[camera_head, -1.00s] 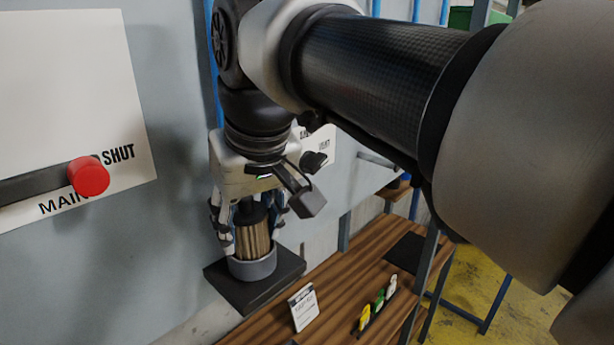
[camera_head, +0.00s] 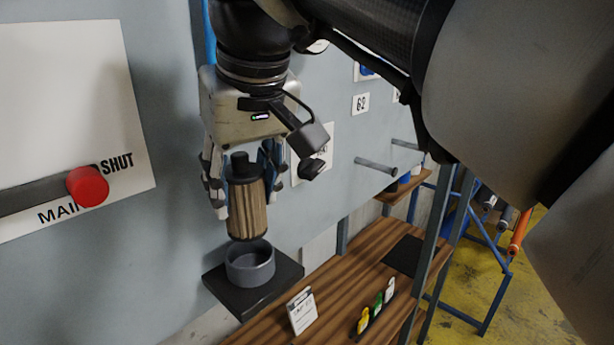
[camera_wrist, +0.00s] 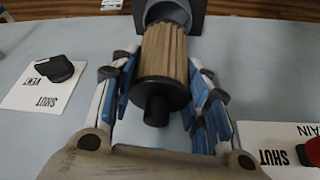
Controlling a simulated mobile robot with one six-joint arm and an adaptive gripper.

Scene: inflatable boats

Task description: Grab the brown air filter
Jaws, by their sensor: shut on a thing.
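The brown air filter (camera_head: 247,205) is a pleated cylinder with a black cap and knob on top. My gripper (camera_head: 243,185) is shut on it, with fingers on both sides near its top. The filter hangs upright just above a grey round cup (camera_head: 250,266) on a black square base (camera_head: 281,281). In the wrist view the filter (camera_wrist: 163,60) sits between the blue-padded fingers (camera_wrist: 160,95), its black cap towards the camera. The cup (camera_wrist: 170,10) shows beyond its far end.
A wooden bench (camera_head: 340,287) holds a small white sign (camera_head: 302,311) and several coloured tags (camera_head: 376,307). A wall panel with a red knob (camera_head: 88,186) is at left. Pegs (camera_head: 376,166) stick out of the grey wall at right.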

